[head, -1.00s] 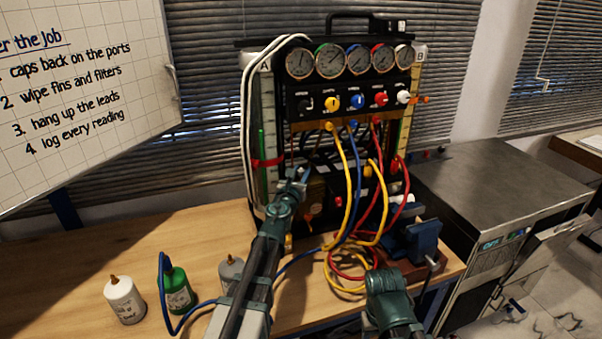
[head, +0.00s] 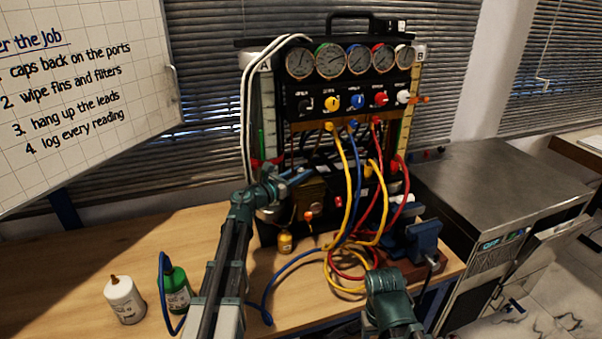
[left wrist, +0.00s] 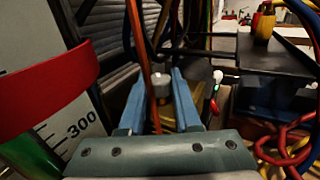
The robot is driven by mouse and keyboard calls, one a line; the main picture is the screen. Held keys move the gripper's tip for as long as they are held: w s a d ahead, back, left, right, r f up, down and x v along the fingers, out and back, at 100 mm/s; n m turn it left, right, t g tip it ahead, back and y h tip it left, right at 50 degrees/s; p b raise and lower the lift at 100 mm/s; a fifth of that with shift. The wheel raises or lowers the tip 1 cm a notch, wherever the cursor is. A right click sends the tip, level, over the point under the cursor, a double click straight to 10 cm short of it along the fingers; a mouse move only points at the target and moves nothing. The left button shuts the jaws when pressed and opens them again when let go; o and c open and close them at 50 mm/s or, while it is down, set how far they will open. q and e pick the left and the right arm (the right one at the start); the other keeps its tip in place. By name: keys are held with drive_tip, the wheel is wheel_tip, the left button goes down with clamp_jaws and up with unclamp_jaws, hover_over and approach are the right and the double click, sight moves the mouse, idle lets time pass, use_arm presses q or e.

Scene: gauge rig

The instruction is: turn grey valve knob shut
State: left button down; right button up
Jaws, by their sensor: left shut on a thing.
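In the left wrist view a small grey knob (left wrist: 160,84) sits between the blue fingers of my left gripper (left wrist: 157,92). The fingers are closed on it. A copper-coloured tube runs up in front of the knob and hides part of it. In the head view my left gripper (head: 297,178) reaches in from the left at the lower left part of the gauge rig (head: 290,105), below the row of coloured knobs. The grey knob cannot be made out there. My right arm shows at the bottom right, but its fingers do not.
Yellow, blue and red hoses (head: 350,200) hang close to the right of my left gripper. A blue vice (head: 422,240) stands right of them.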

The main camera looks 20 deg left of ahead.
idle(0.3)
use_arm(q)
drive_tip(key=c, duration=0.6)
unclamp_jaws()
